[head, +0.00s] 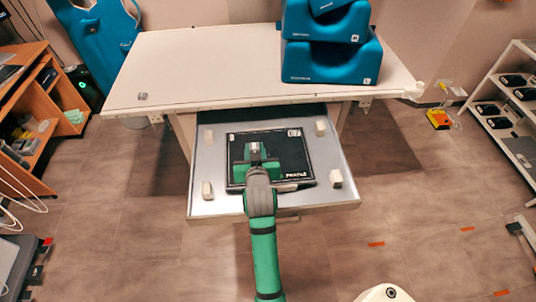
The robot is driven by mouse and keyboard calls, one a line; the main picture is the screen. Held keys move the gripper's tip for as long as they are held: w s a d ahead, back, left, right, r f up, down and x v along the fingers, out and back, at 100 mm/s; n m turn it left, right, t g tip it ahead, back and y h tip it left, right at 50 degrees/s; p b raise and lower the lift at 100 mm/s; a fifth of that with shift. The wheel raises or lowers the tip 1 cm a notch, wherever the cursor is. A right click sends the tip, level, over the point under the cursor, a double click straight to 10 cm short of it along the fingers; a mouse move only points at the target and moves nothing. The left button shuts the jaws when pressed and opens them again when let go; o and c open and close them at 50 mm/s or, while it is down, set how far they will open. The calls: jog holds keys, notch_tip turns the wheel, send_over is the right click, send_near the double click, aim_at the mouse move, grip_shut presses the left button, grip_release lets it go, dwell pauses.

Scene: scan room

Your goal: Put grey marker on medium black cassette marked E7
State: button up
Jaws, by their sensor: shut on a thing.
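The medium black cassette (301,155) lies flat in the grey pulled-out tray. It has a white label at its far right corner, too small to read surely, and white lettering near its right edge. My gripper (254,147) is over the left half of the cassette, pointing away from me. It is shut on a small grey thing that looks like the grey marker, mostly hidden between the fingers. I cannot tell whether the marker touches the cassette. My green and grey wrist covers part of the cassette's left and near side.
The tray (225,207) has pale blocks near its corners. Shelves stand at both sides.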

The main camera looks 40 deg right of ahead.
send_over(268, 154)
jog(key=s+a, duration=0.1)
jog(key=s, duration=0.1)
notch_tip(268, 154, down, 7)
jog(key=shift+w+a+r, duration=0.1)
jog(key=shift+f, duration=1.55)
jog(key=shift+f, duration=0.1)
jog(key=o, duration=1.1)
jog(key=shift+c, duration=0.2)
jog(key=v, duration=1.2)
